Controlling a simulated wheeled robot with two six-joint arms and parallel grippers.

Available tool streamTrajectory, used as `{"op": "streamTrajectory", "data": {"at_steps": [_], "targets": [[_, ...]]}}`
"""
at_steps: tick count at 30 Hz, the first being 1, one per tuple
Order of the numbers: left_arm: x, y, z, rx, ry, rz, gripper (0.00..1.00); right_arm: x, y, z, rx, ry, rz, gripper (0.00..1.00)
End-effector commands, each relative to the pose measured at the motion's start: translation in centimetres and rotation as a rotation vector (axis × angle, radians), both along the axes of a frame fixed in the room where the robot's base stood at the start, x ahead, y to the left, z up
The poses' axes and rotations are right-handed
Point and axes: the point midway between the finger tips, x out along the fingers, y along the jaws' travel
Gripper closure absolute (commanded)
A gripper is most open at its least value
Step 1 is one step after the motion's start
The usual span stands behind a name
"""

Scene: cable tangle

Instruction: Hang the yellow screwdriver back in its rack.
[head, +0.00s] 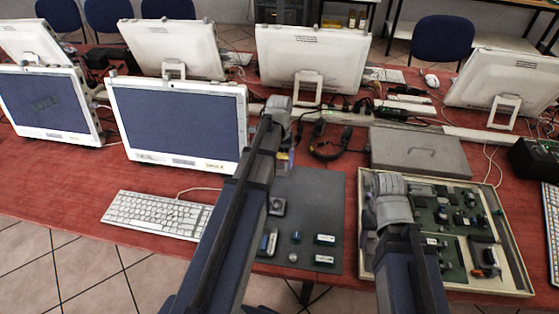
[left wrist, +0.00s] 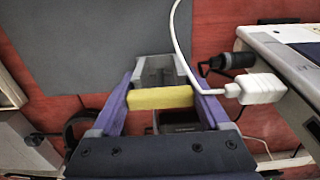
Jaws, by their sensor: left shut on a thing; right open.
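My left gripper (left wrist: 160,97) has purple fingers and is shut on the yellow screwdriver (left wrist: 160,98); only a short yellow piece shows between the fingers. In the head view a small yellow part (head: 291,155) shows beside my left gripper (head: 283,158), near the back of the grey mat. A grey slotted block (left wrist: 158,68) lies just beyond the yellow piece in the left wrist view; I cannot tell whether it is the rack or whether they touch. My right gripper (head: 370,242) is open at the left edge of the tray, partly hidden by its arm.
A white cable with a plug (left wrist: 255,88) passes by the left gripper's right finger. A black plug (left wrist: 235,61) lies close by. The grey mat (head: 325,200) holds small parts. A tray of circuit boards (head: 515,262), a grey case (head: 420,150), headphones (head: 325,150) and monitors surround it.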

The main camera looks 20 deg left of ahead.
Motion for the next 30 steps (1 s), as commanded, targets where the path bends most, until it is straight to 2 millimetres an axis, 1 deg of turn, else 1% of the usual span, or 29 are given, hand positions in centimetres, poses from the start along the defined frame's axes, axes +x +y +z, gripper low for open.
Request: {"op": "streamTrajectory", "data": {"at_steps": [18,29,30], "targets": [[0.0,0.0,-1.0,0.0,0.0,0.0,0.79,0.0,0.0,-1.0,0.0,0.0,0.0,0.5],[0.0,0.0,-1.2,0.0,0.0,0.0,0.79,-0.1,-0.1,-1.2,-0.002,0.002,0.0,0.5],[0.0,0.0,-1.2,0.0,0.0,0.0,0.18,-0.1,-0.1,-1.2,-0.002,0.002,0.0,0.5]]}}
